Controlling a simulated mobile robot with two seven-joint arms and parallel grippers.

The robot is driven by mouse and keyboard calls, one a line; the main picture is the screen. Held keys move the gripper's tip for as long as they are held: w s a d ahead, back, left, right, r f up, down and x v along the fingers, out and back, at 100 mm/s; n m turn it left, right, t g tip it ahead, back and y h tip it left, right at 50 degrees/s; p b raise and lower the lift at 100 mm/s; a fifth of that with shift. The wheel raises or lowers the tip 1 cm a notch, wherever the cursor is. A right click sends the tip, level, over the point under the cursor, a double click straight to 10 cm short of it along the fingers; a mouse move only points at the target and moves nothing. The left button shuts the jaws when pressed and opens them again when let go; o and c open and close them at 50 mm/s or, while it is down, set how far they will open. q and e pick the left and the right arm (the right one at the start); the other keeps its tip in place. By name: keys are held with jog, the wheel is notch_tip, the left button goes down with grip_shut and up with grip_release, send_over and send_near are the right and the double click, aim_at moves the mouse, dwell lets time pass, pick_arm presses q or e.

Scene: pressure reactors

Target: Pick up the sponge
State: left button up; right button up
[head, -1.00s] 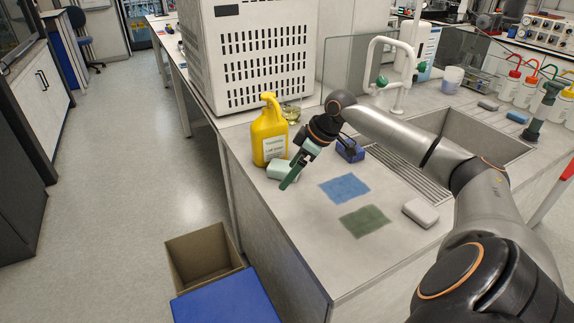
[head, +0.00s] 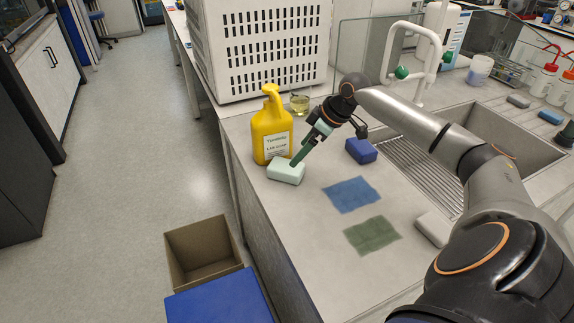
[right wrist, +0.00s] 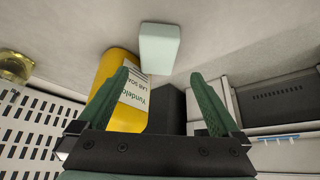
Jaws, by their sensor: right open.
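A pale mint sponge-like block (head: 286,172) lies on the counter, just in front of the yellow soap bottle (head: 271,134). My right gripper (head: 296,162) points down at it from the upper right, its fingertips overlapping the block's far top edge in the head view. In the right wrist view the open fingers (right wrist: 160,73) are empty, and the block (right wrist: 160,47) lies beyond the tips, roughly centred between them. Whether the fingers touch it, I cannot tell. A darker blue block (head: 361,151) sits to the right. My left gripper is out of view.
A blue cloth (head: 352,194) and a green cloth (head: 371,235) lie flat on the counter. A white block (head: 432,228) is partly behind my right arm. A glass beaker (head: 299,104) stands behind the bottle, and the sink (head: 510,140) is right. A cardboard box (head: 203,252) is on the floor.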

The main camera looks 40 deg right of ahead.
aim_at(286, 165)
jog(key=x, duration=0.9)
jog(key=shift+w+d, duration=0.1)
jog(key=shift+w, duration=0.15)
jog(key=shift+c, duration=0.2)
jog(key=c, duration=1.3)
jog(key=shift+r, duration=0.15)
